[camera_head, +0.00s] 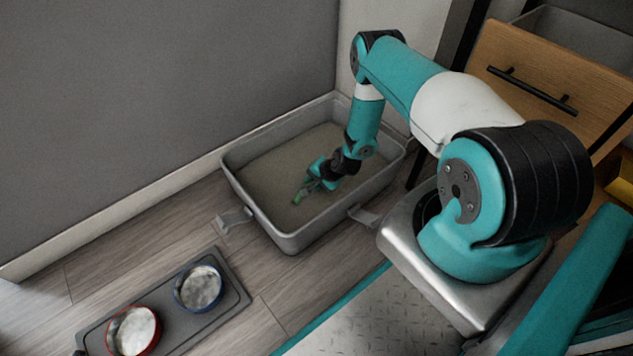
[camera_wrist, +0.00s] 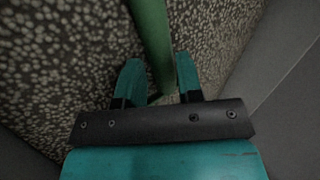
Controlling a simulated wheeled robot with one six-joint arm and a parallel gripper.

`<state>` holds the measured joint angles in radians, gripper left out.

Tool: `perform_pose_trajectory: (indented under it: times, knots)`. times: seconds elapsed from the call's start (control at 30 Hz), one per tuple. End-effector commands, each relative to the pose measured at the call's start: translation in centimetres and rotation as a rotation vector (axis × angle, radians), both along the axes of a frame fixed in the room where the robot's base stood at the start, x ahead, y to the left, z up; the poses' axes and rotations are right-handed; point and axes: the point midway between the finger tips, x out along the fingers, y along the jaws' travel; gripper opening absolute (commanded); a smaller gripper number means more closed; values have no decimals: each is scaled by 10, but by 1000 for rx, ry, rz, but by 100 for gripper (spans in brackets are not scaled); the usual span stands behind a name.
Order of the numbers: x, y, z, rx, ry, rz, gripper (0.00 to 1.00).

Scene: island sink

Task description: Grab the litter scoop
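The litter scoop (camera_wrist: 152,35) shows as a green handle in the wrist view, running from the top edge down between my fingers. In the head view a small green part of the scoop (camera_head: 300,196) shows just beyond my fingertips, over the litter. My gripper (camera_wrist: 158,72) has its two teal fingers apart, one on each side of the handle. Narrow gaps show beside the handle, with the right finger closer to it. It also shows in the head view (camera_head: 314,184), low inside the grey litter box (camera_head: 243,206). The scoop's other end is hidden.
The litter box has raised walls and stands by the grey wall, with open clips (camera_head: 233,218) on its side. A feeding tray (camera_head: 236,291) with two bowls lies at lower left. A wooden drawer (camera_head: 530,75) juts out at upper right.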

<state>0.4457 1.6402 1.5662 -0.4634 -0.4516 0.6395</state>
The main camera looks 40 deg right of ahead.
Motion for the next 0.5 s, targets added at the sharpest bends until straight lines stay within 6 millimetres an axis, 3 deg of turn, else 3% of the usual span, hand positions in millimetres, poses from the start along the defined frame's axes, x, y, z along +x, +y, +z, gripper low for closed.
perform_pose_trajectory:
  times: [0.03,0.13,0.47,0.5]
  knots:
    - [4,1,-13,-2,-1,2,34]
    - [11,4,-22,-2,-1,2,34]
    - [15,5,-24,0,0,0,34]
    - [15,5,-24,0,0,0,24]
